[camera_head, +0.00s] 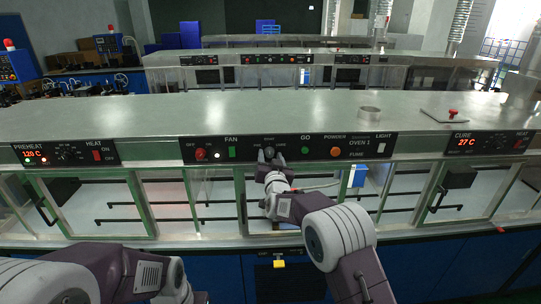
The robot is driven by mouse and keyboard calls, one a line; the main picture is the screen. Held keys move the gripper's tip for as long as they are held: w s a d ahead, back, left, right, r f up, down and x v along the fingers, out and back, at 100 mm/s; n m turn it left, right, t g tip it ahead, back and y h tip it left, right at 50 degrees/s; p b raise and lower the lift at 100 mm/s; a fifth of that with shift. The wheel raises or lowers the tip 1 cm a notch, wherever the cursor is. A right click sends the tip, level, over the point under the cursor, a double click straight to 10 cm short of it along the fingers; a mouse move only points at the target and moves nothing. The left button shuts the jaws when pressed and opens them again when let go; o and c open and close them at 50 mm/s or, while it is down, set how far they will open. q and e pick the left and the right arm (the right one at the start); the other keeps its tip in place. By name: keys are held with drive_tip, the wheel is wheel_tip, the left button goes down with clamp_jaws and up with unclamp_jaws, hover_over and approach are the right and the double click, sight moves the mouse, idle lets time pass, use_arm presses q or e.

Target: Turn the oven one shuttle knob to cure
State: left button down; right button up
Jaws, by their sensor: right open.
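The oven one control panel (290,147) runs along the front edge of the near oven, with a FAN switch, a GO button and a POWDER button. The shuttle knob (269,151) sits near its middle, among small labels, and is mostly hidden by my right gripper, so its setting cannot be read. My right gripper (269,157) is open, reaching up at the panel with its fingers around or just in front of the knob; contact cannot be told. My left arm (110,270) is low at the bottom left, and its gripper does not show.
A preheat panel (66,153) is at the left and a cure panel (487,143) reading 27 C is at the right. Green-framed glass doors (440,190) with black handles lie below. A yellow padlock (279,264) hangs below.

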clamp_jaws()
drive_tip(key=shift+f+m+b, duration=0.25)
drive_tip(key=shift+m+b, duration=0.05)
drive_tip(key=shift+b, duration=0.5)
drive_tip(key=m+b, duration=0.6)
drive_tip(key=b, duration=0.3)
drive_tip(key=shift+a+f+m, duration=0.1)
drive_tip(key=shift+m, duration=0.2)
drive_tip(key=m+b, duration=0.2)
drive_tip(key=m, duration=0.1)
drive_tip(key=shift+b, duration=0.35)
drive_tip(key=shift+r+m+t+b, duration=0.3)
drive_tip(key=shift+m+b, duration=0.2)
drive_tip(key=shift+m, duration=0.4)
unclamp_jaws()
